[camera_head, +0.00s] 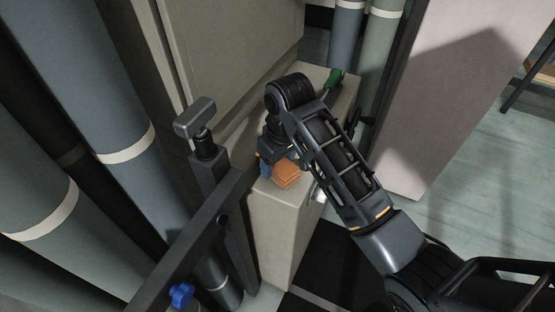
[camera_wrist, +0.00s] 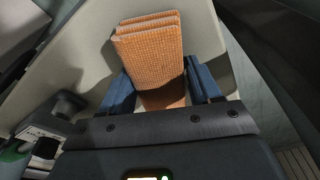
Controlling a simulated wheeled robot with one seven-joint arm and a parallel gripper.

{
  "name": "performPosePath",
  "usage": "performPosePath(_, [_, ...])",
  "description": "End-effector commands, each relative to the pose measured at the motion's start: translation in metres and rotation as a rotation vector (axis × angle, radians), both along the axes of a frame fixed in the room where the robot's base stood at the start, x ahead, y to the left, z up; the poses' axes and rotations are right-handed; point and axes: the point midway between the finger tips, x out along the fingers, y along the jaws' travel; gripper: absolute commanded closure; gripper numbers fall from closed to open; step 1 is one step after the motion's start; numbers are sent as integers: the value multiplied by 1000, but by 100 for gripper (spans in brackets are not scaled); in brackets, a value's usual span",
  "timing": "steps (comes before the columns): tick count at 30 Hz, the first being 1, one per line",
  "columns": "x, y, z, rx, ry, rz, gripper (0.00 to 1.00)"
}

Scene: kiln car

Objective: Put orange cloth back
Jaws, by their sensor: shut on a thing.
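The orange cloth (camera_head: 286,174) is folded into a thick pad. In the wrist view the cloth (camera_wrist: 152,55) shows a woven texture and stands out between the blue fingers of my gripper (camera_wrist: 160,92). My gripper (camera_head: 268,168) is shut on the cloth, over the front end of a beige ledge (camera_head: 290,215). In the head view the arm hides part of the gripper. I cannot tell whether the cloth touches the ledge top.
A dark metal post with a grey head (camera_head: 195,118) stands left of the gripper. Large banded pipes (camera_head: 105,100) fill the left side. A pale panel (camera_head: 440,90) stands at right, with open floor beyond.

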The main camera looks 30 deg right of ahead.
Motion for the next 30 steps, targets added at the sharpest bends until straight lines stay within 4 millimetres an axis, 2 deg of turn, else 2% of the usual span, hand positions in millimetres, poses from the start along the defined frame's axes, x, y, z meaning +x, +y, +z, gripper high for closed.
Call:
performPosePath(4, [0, 0, 0, 0, 0, 0, 62])
performPosePath(5, [0, 0, 0, 0, 0, 0, 34])
performPosePath(13, [0, 0, 0, 0, 0, 0, 9])
performPosePath(30, [0, 0, 1, 0, 0, 0, 8])
